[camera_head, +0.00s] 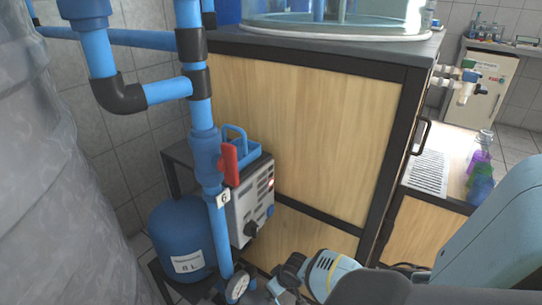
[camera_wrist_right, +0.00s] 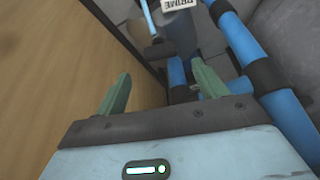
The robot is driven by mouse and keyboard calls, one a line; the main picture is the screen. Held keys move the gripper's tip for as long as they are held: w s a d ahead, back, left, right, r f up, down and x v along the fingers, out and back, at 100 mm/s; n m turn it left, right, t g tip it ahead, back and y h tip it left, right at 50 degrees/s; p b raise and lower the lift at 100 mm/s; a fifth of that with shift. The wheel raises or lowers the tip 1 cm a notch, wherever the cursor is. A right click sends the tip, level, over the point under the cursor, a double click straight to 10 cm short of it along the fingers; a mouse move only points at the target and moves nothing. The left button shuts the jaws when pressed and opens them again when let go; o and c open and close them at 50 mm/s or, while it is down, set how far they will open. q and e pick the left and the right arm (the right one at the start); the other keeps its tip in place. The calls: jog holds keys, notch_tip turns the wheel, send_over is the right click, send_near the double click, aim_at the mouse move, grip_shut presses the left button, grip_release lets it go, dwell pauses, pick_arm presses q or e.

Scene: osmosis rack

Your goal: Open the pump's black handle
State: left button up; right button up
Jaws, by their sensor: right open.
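A small black handle or knob (camera_head: 250,229) shows on the lower front of the grey control box in the head view. In the right wrist view a black T-shaped part (camera_wrist_right: 158,50) at the end of a thin blue piece lies beyond the fingers; I cannot tell if it is the pump's handle. My right gripper (camera_wrist_right: 162,76) is open, with its two green fingers wide apart and nothing between them. In the head view my right wrist reaches in low, near the pipe's lower end, and hides part of what is there. The left gripper is out of view.
A red valve handle (camera_head: 229,163) sits on the vertical blue pipe (camera_head: 200,108). A blue tank (camera_head: 180,240) and a gauge (camera_head: 238,286) stand low down. The wooden cabinet (camera_head: 305,135) is close beside my right arm. A label reading PRIME (camera_wrist_right: 180,4) shows upside down.

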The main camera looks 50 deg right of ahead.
jog(key=b+x, duration=0.3)
jog(key=x, duration=0.2)
jog(key=shift+s+f, duration=0.1)
jog(key=shift+f, duration=0.1)
jog(key=shift+w+f+b, duration=0.3)
jog(key=shift+f+b, duration=0.05)
jog(key=shift+f, duration=0.15)
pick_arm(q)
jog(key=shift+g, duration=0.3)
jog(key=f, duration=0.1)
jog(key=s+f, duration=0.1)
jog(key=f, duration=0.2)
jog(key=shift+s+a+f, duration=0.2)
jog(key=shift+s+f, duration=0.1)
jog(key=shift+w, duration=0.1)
pick_arm(e)
jog(key=c, duration=1)
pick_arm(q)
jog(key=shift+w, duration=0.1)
